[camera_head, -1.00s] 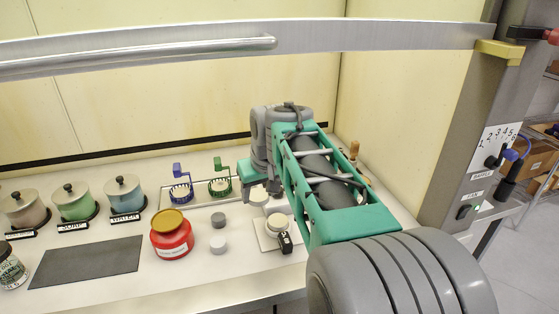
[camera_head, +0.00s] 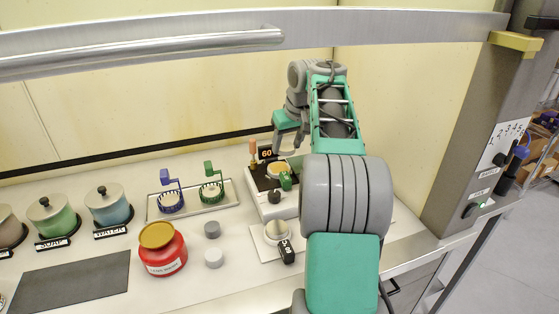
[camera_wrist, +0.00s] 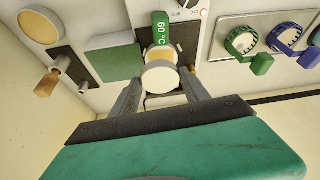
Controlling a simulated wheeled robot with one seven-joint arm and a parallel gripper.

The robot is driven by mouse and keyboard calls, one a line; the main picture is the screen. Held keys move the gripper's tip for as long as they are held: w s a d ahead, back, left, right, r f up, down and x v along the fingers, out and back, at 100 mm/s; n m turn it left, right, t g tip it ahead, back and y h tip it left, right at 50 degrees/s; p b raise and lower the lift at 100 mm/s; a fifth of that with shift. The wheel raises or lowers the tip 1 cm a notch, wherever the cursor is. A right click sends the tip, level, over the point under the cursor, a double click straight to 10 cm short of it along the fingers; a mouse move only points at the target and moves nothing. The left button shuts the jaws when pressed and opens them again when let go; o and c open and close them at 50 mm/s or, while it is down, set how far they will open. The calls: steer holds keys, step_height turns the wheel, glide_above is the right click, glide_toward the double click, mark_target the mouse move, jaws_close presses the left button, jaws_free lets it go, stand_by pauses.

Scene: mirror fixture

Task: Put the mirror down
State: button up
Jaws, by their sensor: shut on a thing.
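The mirror (camera_wrist: 159,76) is a small round disc with a pale yellowish face and a grey rim. In the wrist view it sits between the fingertips of my gripper (camera_wrist: 161,85), which is shut on it. Behind it is a green tag (camera_wrist: 160,30) reading 60 °C. In the head view my gripper (camera_head: 288,148) is over a white device (camera_head: 268,208) with an orange "60" display (camera_head: 266,153). A tan disc (camera_head: 279,169) shows below the fingers there. I cannot tell from the frames whether the held mirror touches the device.
A plate with a pale disc (camera_head: 277,232) and black tag stands in front. Two grey discs (camera_head: 212,229), a red jar (camera_head: 162,252), and a tray (camera_head: 190,209) with blue and green holders lie left. The wrist view shows a gold disc (camera_wrist: 40,27) and wooden handle (camera_wrist: 46,83).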

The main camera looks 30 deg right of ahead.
mark_target(282, 145)
steer(key=w+f, duration=0.1)
steer(key=f, duration=0.1)
steer(key=w+f, duration=0.2)
steer(key=shift+w+d+f, duration=0.1)
steer(key=shift+w+f, duration=0.05)
steer(key=shift+w, duration=0.1)
steer(key=shift+w+f, duration=0.15)
steer(key=shift+f, duration=0.85)
steer(key=shift+w+f, duration=0.15)
steer(key=shift+f, duration=0.8)
steer(key=shift+f, duration=0.2)
steer(key=o, duration=1.4)
steer(key=shift+o, duration=0.2)
